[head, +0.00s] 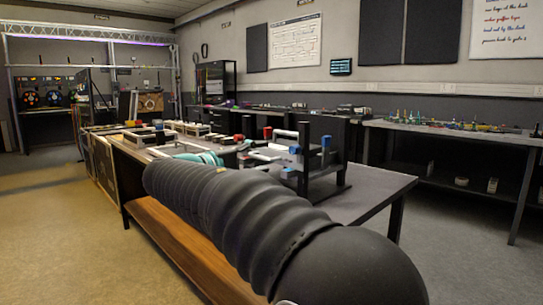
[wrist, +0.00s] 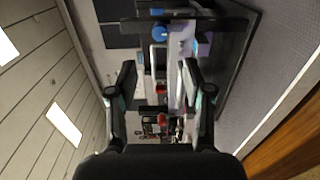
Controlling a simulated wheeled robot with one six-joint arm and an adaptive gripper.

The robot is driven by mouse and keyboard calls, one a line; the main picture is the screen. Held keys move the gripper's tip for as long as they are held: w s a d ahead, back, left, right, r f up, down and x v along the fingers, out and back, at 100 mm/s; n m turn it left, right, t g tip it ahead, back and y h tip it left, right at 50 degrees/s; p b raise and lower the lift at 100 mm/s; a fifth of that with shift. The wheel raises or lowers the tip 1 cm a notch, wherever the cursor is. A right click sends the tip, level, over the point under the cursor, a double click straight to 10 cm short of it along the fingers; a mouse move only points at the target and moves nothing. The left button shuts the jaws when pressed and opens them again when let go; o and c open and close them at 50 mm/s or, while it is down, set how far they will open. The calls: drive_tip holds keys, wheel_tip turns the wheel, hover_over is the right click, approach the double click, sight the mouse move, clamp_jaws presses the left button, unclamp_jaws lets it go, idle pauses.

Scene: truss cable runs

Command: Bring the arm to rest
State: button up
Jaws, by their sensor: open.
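My arm, in a black ribbed sleeve, stretches from the lower right of the head view toward the workbench (head: 372,185). It hides part of the bench top. In the wrist view my gripper (wrist: 157,75) is open, with its two dark fingers apart and nothing held between them. Beyond the fingers a dark frame (wrist: 185,28) with a blue part shows. In the head view a dark frame (head: 303,165) with blue parts stands on the bench, right of the arm's far end. I cannot make out the fingers in the head view.
Several small parts and a red block (head: 268,132) lie on the workbench. A long side bench (head: 455,128) with small items runs along the right wall. A metal truss (head: 95,30) stands at the back left. The floor (head: 50,245) at the left is clear.

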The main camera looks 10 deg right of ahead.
drive_tip(key=shift+s+a, duration=0.35)
drive_tip(key=shift+a, duration=0.05)
